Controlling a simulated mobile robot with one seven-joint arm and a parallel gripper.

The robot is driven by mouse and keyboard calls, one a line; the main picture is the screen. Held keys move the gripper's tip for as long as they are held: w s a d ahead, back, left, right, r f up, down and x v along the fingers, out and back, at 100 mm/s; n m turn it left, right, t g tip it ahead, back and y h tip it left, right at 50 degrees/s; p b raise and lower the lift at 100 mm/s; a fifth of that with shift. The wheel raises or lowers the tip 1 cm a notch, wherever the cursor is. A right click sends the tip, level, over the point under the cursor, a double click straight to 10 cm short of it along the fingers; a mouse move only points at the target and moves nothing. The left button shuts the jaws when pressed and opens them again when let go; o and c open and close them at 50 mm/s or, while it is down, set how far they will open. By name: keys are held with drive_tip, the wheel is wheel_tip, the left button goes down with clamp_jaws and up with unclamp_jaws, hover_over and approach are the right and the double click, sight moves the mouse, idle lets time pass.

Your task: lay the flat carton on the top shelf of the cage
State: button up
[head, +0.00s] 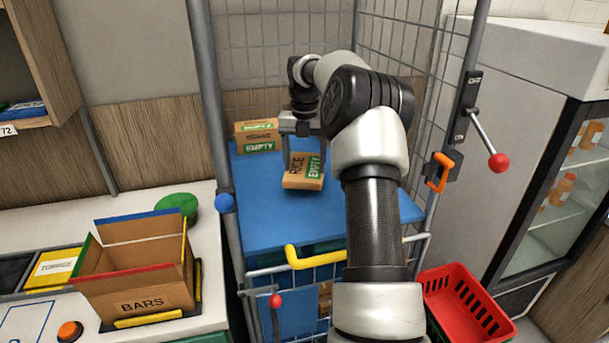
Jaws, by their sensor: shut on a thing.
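The flat carton (301,183), brown with a green label and the words RICE and EMPTY, is in my gripper (302,150). It hangs tilted over the blue top shelf (270,225) of the cage (215,110). I cannot tell whether its lower edge touches the shelf. My gripper is shut on the carton's upper edge, and my arm reaches into the cage from the front. A second carton (258,136) marked EMPTY sits at the back left of the same shelf, left of my gripper. My arm hides part of the shelf's right side.
A yellow handle (314,259) runs along the cage's front. An open BARS box (140,262) stands on the left counter. A red basket (467,303) is at lower right. The shelf's front left is bare.

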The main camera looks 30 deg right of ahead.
sight(305, 169)
drive_tip(key=shift+f, duration=1.75)
drive_tip(key=shift+f, duration=0.1)
drive_tip(key=o, duration=1.1)
drive_tip(key=shift+f, duration=0.1)
drive_tip(key=shift+c, duration=0.2)
wheel_tip(305, 169, up, 12)
drive_tip(key=p, duration=0.1)
drive_tip(key=shift+r, duration=0.2)
